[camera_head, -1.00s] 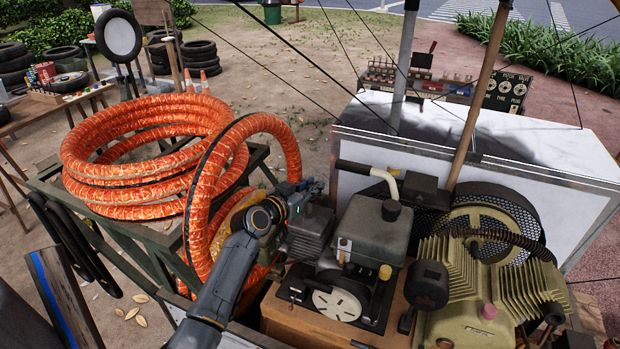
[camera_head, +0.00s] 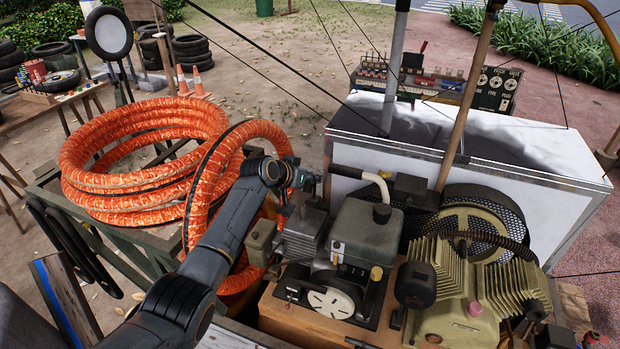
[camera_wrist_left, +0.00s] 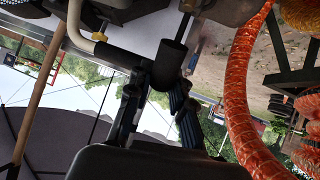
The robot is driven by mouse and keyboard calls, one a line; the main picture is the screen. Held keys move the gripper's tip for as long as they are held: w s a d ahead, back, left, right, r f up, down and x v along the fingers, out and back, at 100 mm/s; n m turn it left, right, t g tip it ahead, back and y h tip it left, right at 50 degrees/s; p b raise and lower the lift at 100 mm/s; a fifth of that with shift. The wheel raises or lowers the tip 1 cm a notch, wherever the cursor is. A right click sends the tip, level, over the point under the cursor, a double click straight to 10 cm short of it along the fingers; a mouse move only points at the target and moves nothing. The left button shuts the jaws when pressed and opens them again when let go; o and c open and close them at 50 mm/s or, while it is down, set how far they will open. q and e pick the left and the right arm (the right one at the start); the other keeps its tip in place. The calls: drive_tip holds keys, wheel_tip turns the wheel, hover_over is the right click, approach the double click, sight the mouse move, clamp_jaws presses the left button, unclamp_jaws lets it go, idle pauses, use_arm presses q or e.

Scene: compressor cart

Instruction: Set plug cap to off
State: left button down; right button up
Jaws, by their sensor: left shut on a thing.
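The engine (camera_head: 365,235) stands on the cart with a dark tank and a white-slotted starter disc. My left gripper (camera_head: 310,182) is over the engine's left rear side, above the grey finned block (camera_head: 300,235). In the left wrist view a short black cylinder, which looks like the plug cap (camera_wrist_left: 170,62), sits at the fingertips of my left gripper (camera_wrist_left: 160,98). The fingers are shut on it. In the head view the cap is hidden or too small to tell. Whether it touches the plug cannot be told. My right gripper is not in view.
A coil of orange hose (camera_head: 150,150) lies left of my left arm, with a loop close beside it. A pale curved pipe (camera_head: 374,180) and the finned compressor (camera_head: 460,290) are to the right. A white box panel (camera_head: 470,160) stands behind.

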use_arm(q)
drive_tip(key=c, duration=1.2)
unclamp_jaws()
drive_tip(key=shift+o, duration=0.2)
drive_tip(key=v, duration=1.2)
